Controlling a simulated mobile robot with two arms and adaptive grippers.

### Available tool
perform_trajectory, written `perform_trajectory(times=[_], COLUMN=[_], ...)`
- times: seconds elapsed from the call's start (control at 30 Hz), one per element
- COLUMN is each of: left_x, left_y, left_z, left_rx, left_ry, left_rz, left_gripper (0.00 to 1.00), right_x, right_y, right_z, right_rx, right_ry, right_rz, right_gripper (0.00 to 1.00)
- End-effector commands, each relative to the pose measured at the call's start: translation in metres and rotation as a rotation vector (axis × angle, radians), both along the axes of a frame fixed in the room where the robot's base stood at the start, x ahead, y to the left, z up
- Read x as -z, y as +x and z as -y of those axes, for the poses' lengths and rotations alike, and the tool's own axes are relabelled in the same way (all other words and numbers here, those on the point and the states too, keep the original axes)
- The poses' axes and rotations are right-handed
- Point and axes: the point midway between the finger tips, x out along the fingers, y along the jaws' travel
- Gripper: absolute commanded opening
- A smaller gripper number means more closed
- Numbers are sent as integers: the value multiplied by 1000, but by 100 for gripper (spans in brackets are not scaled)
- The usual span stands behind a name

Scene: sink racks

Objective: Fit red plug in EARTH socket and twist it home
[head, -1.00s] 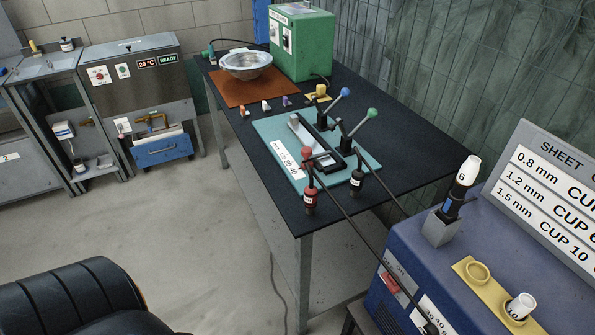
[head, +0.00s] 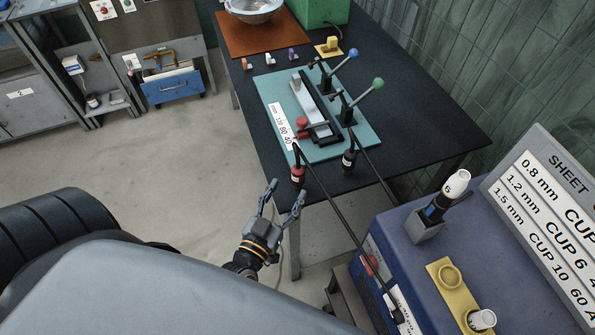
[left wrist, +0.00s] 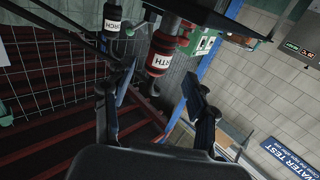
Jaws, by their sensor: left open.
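The red plug (head: 297,175) hangs upright at the near edge of the dark table, with a white label. In the left wrist view the red plug (left wrist: 168,58) shows label letters ending in "RTH". My left gripper (head: 285,192) is open and empty, just below and in front of the red plug. In the left wrist view its fingers (left wrist: 160,88) stand apart, with the plug beyond and above the gap, not between them. A black plug (head: 348,160) hangs to the right; its label ends in "RCH" in the left wrist view (left wrist: 112,28). I cannot make out an EARTH socket. My right gripper is not in view.
The blue cabinet (head: 400,240) at right bears a torch in a holder (head: 432,222), a yellow cup plate (head: 446,300) and a sheet chart (head: 550,190). Black cables cross between table and cabinet. A teal clamp plate (head: 268,92) lies on the table. The floor at left is clear.

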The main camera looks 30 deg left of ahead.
Motion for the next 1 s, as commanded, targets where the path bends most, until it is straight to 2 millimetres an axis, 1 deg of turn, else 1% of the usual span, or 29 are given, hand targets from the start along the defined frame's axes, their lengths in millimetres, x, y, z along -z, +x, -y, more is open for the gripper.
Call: perform_trajectory(times=[0.03,0.17,0.27,0.3,0.4,0.5,0.63,0.83,0.87,0.9,0.97,1.0], left_x=[-1,-1,-3,-6,-9,-7,-5,-4,-4,-4,-4,-4], left_y=[7,15,23,29,45,59,67,67,67,67,67,67], left_z=[0,-1,-1,-1,-2,-3,-3,-3,-3,-3,-3,-3], left_rx=[0,0,0,0,1,1,1,1,1,1,1,1], left_ry=[0,-1,-1,-1,0,0,0,0,0,0,0,0], left_rz=[1,0,0,2,0,0,-2,-2,-2,-2,-2,-2], left_gripper=[57,57,57,57,57,57,57,57,55,47,35,27], right_x=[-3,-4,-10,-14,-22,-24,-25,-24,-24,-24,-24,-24], right_y=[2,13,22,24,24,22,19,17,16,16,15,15], right_z=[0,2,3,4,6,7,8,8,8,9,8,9], right_rx=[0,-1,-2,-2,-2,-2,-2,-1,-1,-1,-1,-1], right_ry=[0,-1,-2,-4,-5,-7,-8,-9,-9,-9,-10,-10], right_rz=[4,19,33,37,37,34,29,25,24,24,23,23], right_gripper=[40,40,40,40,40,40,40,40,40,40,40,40])
